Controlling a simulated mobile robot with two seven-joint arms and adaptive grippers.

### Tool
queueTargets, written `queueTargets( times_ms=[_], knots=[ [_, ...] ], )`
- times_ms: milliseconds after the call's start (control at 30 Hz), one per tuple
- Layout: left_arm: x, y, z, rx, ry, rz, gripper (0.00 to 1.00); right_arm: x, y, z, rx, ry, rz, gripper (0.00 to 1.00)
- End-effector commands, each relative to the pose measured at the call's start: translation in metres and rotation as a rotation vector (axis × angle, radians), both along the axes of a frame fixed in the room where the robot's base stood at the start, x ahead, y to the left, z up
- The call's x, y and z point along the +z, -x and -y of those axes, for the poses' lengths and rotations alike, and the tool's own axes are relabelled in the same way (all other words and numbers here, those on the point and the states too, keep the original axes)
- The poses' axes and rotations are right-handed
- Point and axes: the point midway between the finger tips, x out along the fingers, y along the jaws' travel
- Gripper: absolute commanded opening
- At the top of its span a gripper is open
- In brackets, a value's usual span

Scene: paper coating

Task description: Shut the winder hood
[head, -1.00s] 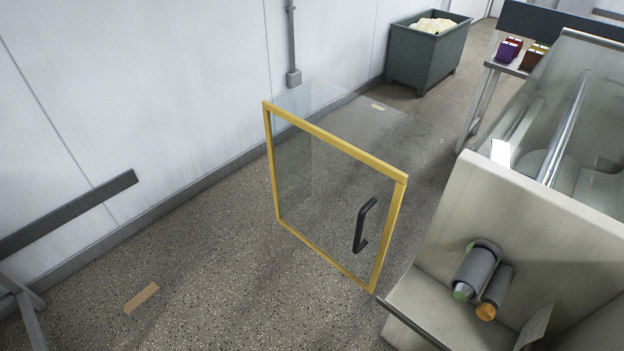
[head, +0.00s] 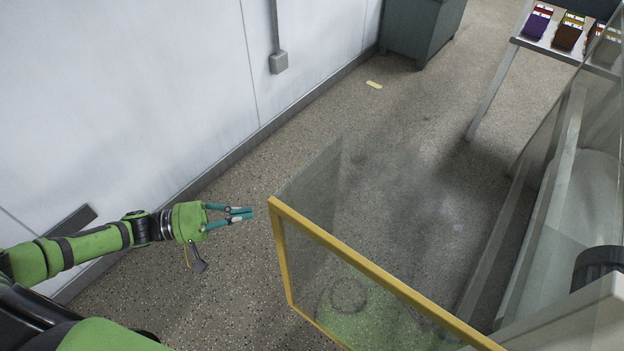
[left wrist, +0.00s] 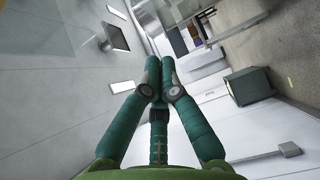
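The winder hood (head: 352,268) is a clear panel in a yellow frame, standing out from the machine on the right in the head view. Its lower right part is cut off by the picture's edge, and its handle is out of view. My left gripper (head: 248,214) is just left of the frame's near upper corner, with a small gap in the picture. Its teal fingers are drawn together and empty; they also show closed in the left wrist view (left wrist: 160,72). My right gripper is not in view.
The pale machine body (head: 570,325) fills the lower right. A white wall (head: 130,90) runs along the left. A grey-green bin (head: 420,30) and a table (head: 550,45) with small coloured boxes stand farther back. Speckled floor between is free.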

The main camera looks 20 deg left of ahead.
Motion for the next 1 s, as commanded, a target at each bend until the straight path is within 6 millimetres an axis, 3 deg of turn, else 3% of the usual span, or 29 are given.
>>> queueTargets(
  times_ms=[167, 467, 700, 1000],
  knots=[
    [0.013, 0.009, 0.008, -0.059, 0.051, -0.059, 0.00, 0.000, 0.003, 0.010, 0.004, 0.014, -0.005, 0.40],
    [0.016, -0.014, 0.055, -0.056, 0.053, -0.054, 0.00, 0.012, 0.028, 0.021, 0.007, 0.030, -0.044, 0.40],
    [0.015, -0.034, 0.100, -0.055, 0.052, -0.056, 0.00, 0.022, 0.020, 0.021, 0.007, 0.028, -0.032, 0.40],
    [0.013, -0.020, 0.129, -0.054, 0.048, -0.057, 0.00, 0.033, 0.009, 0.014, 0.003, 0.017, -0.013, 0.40]
  ],
)
